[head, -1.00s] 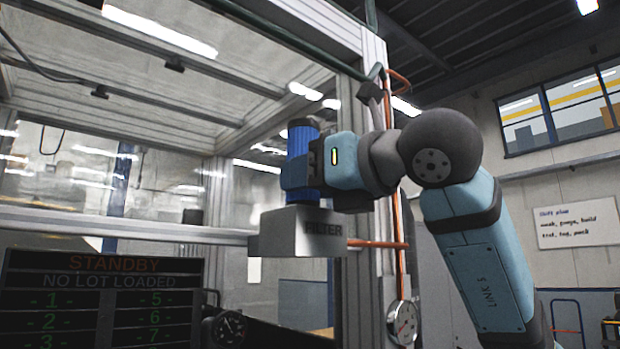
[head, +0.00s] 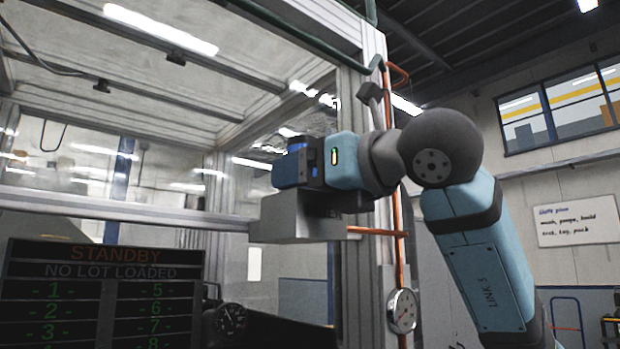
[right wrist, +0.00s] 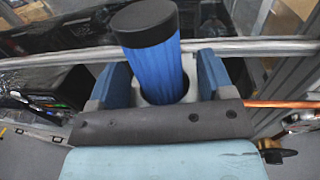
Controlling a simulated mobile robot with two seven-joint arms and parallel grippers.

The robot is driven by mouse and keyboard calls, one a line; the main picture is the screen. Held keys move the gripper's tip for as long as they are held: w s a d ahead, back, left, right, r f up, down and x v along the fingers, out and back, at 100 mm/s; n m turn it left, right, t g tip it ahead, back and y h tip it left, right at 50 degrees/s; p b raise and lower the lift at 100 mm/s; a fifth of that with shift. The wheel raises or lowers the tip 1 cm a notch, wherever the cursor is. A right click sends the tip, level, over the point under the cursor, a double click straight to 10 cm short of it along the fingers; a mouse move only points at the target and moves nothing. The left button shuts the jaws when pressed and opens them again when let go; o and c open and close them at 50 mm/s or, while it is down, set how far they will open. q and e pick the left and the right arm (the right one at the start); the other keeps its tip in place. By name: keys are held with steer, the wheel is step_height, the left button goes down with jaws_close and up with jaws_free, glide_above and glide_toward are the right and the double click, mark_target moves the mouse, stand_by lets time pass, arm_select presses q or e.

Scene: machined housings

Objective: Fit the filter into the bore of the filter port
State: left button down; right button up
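The filter is a blue ribbed cylinder with a black cap (right wrist: 155,60); in the head view only a small blue part of it (head: 297,147) shows above my right gripper. The filter port is a grey block (head: 290,218) under the gripper. Its pale bore rim (right wrist: 150,98) surrounds the filter's lower part, so the filter stands in the bore; its depth and bottom are hidden. My right gripper (right wrist: 163,85) is open, with its blue fingers either side of the filter and gaps between. It sits just above the block in the head view (head: 296,168). My left gripper is not in view.
An aluminium frame post (head: 352,285) stands right behind the port, with an orange pipe (head: 375,231) and a gauge (head: 402,310) close by. A dark status board (head: 100,300) reading STANDBY stands at lower left.

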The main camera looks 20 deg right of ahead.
stand_by(0.3)
steer(key=shift+s, duration=0.1)
arm_select(q)
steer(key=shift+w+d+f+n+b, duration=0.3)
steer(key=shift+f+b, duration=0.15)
steer(key=shift+b, duration=0.75)
arm_select(e)
steer(key=v, duration=1.3)
steer(key=shift+s+d, duration=0.25)
steer(key=shift+s, duration=0.05)
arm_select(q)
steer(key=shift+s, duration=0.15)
